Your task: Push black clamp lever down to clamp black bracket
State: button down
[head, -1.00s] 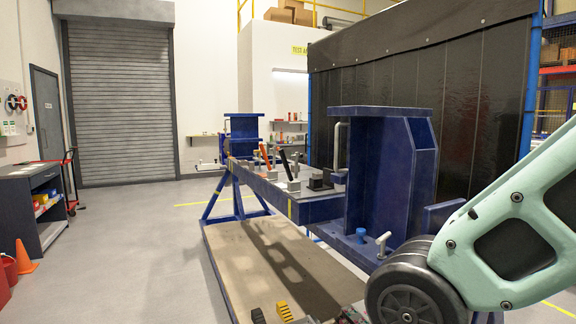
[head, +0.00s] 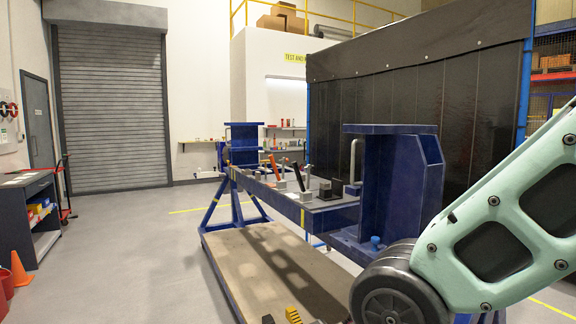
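The black clamp lever (head: 299,177) stands tilted up on the blue jig beam, its top leaning left. An orange-red lever (head: 274,167) stands just left of and behind it. A small dark block (head: 325,190) sits on the beam right of the black lever; it may be the black bracket, but it is too small to tell. My arm (head: 480,235) fills the lower right. Nothing of mine touches the levers.
A tall blue end post (head: 392,185) stands right of the clamps, with a blue stand (head: 238,175) at the far end. A base platform (head: 260,262) lies below. Open floor (head: 130,255) is on the left, with an orange cone (head: 19,270) and cabinet (head: 27,220).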

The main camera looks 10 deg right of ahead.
aim_at(296, 168)
jog(key=i+j, duration=0.1)
jog(key=j, duration=0.55)
jog(key=i+j, duration=0.1)
jog(key=j, duration=0.6)
jog(key=i+j+z, duration=0.15)
jog(key=i+j, duration=0.7)
